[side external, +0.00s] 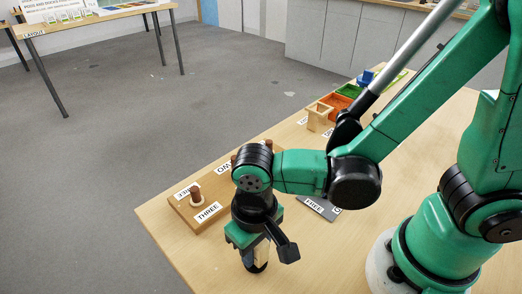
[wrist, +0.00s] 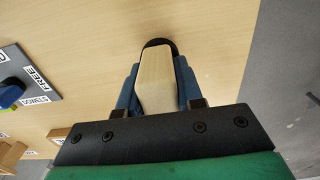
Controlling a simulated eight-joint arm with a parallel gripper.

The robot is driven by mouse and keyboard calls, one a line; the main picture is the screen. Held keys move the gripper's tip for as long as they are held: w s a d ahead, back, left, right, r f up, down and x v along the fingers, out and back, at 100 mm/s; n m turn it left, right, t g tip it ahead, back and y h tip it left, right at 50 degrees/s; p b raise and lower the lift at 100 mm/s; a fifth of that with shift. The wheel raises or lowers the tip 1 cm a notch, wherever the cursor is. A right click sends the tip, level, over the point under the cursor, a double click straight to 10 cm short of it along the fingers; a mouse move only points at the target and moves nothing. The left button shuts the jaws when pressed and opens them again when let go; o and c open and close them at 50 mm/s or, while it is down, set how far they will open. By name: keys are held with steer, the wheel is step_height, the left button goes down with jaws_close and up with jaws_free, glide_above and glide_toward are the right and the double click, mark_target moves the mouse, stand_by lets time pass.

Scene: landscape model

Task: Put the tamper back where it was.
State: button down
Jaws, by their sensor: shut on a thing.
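The tamper (wrist: 155,80) has a pale wooden body and a dark round end, seen in the wrist view between my gripper's blue-grey fingers. My gripper (wrist: 157,92) is shut on it. In the side view my gripper (side external: 257,250) points down near the table's front left edge, with the tamper's pale body (side external: 262,252) and black lower end (side external: 256,267) showing below it. I cannot tell whether the black end touches the table. A wooden board (side external: 178,205) with pegs and labels such as THREE lies behind my gripper, partly hidden by my arm.
A dark grey plate labelled FREE (side external: 318,207) lies right of the board; it shows at left in the wrist view (wrist: 40,88) with a blue object (wrist: 12,92). A wooden frame (side external: 319,117) and coloured trays (side external: 338,101) stand farther back. Bare tabletop surrounds the tamper.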

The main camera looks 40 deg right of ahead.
steer(key=shift+f, duration=0.15)
steer(key=c, duration=0.6)
jaws_free()
steer(key=shift+o, duration=0.2)
step_height(320, 180, up, 12)
steer(key=shift+r, duration=0.1)
steer(key=shift+w+d, duration=0.2)
steer(key=shift+d, duration=0.15)
steer(key=w+d+t, duration=0.5)
steer(key=d+t, duration=0.2)
steer(key=d, duration=0.7)
steer(key=shift+w+d+f, duration=0.2)
steer(key=shift+f, duration=0.15)
